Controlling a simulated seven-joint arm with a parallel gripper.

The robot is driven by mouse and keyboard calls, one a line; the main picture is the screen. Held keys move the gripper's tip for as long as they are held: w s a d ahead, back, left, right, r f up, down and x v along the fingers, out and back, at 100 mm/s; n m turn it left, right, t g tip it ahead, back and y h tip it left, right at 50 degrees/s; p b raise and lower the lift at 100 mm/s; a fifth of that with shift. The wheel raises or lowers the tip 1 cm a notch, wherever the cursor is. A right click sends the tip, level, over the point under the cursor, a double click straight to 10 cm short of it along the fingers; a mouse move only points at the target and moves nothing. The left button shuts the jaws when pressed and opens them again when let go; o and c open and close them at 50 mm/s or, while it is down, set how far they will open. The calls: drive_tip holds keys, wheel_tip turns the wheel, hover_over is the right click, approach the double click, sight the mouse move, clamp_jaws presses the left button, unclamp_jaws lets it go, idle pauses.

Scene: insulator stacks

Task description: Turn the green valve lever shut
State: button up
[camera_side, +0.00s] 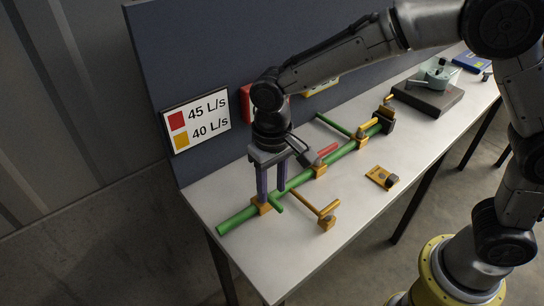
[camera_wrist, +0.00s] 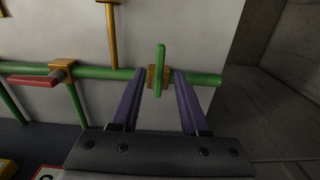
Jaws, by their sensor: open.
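The green valve lever (camera_wrist: 160,62) is a short green bar on a brass valve body (camera_wrist: 152,77) near one end of the green pipe (camera_wrist: 205,79). In the wrist view it stands upright in the picture, across the line of the pipe. In the side view the lever (camera_side: 276,203) shows beside the near finger, low on the pipe (camera_side: 236,219). My gripper (camera_side: 272,196) points down over this valve with its two purple fingers apart. In the wrist view my gripper (camera_wrist: 159,78) is open, with a fingertip on each side of the lever and gaps visible. Contact cannot be seen.
A red lever (camera_wrist: 32,81) sits on another valve farther along the pipe. A brass branch pipe (camera_side: 305,202) runs toward the table's front. A loose brass piece (camera_side: 381,177) lies on the table. A sign (camera_side: 196,122) hangs on the back panel.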

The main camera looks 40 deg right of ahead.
sight(272, 199)
wheel_tip(272, 199, up, 11)
drive_tip(key=shift+r, duration=0.2)
idle(0.3)
drive_tip(key=s+d+r+m+t, duration=0.1)
drive_tip(key=s+d+r+t, duration=0.1)
drive_tip(key=s+d+r, duration=0.35)
drive_tip(key=s+d+r+m+t, duration=0.1)
drive_tip(key=s+d+r, duration=0.15)
drive_tip(key=d, duration=0.55)
drive_tip(key=s+d+f+n+t, duration=0.1)
drive_tip(key=s+d+f, duration=0.2)
drive_tip(key=s, duration=0.3)
drive_tip(key=s+d+f+n+t, duration=0.1)
drive_tip(key=s+d+f, duration=0.2)
drive_tip(key=s+f, duration=0.1)
drive_tip(key=shift+s+d+t, duration=0.3)
drive_tip(key=shift+s, duration=0.6)
